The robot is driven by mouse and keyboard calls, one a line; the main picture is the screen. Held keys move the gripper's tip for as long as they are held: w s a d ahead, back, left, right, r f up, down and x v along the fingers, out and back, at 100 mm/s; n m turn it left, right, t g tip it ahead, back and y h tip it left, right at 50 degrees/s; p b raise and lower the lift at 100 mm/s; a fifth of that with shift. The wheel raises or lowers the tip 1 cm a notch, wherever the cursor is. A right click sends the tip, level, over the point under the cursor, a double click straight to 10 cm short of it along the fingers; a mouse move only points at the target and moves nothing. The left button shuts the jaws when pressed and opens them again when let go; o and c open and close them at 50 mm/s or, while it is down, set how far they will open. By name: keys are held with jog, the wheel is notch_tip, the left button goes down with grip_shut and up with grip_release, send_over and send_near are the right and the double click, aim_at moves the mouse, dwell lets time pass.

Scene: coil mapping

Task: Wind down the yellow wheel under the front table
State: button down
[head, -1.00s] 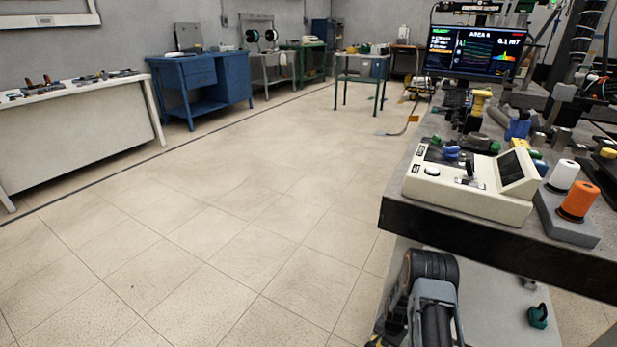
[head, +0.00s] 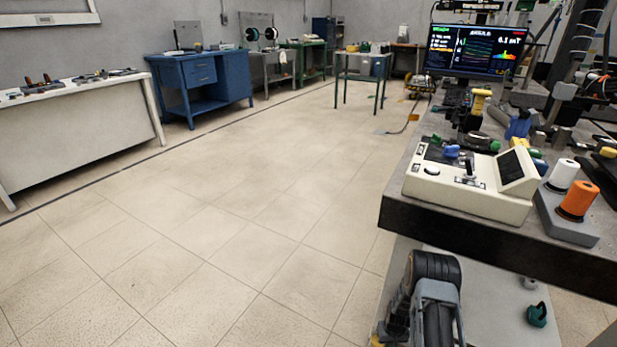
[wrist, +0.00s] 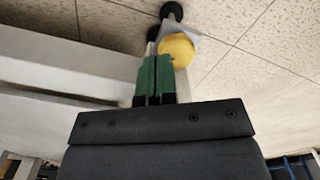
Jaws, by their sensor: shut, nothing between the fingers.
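The yellow wheel (wrist: 177,50) shows in the wrist view as a round yellow part under the front table, beside a pale grey bracket. My gripper (wrist: 156,60) has its green fingers shut together with nothing between them. The fingertips are just short of the wheel and to its left in the picture; I cannot tell whether they touch it. The front table (head: 480,243) stands at the right of the head view, with my arm low beside its edge.
A control box (head: 470,185) and an orange spool (head: 577,201) sit on the front table. In the wrist view, a black round foot (wrist: 171,11) is near the wheel, and a pale beam (wrist: 70,60) runs on the left.

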notch_tip(320, 180, down, 6)
jog(key=b, duration=0.4)
jog(key=shift+b, duration=0.3)
jog(key=shift+a, duration=0.35)
dwell(0.6)
jog(key=a, duration=0.1)
jog(key=a+b, duration=0.1)
jog(key=a, duration=0.1)
jog(key=shift+s+f+b, duration=0.15)
jog(key=shift+f+b, duration=0.1)
jog(key=shift+b, duration=0.15)
dwell(0.4)
jog(key=shift+s+a, duration=0.1)
jog(key=shift+s, duration=0.05)
dwell(0.4)
notch_tip(320, 180, up, 6)
jog(key=p, duration=0.5)
jog(key=shift+r, duration=0.2)
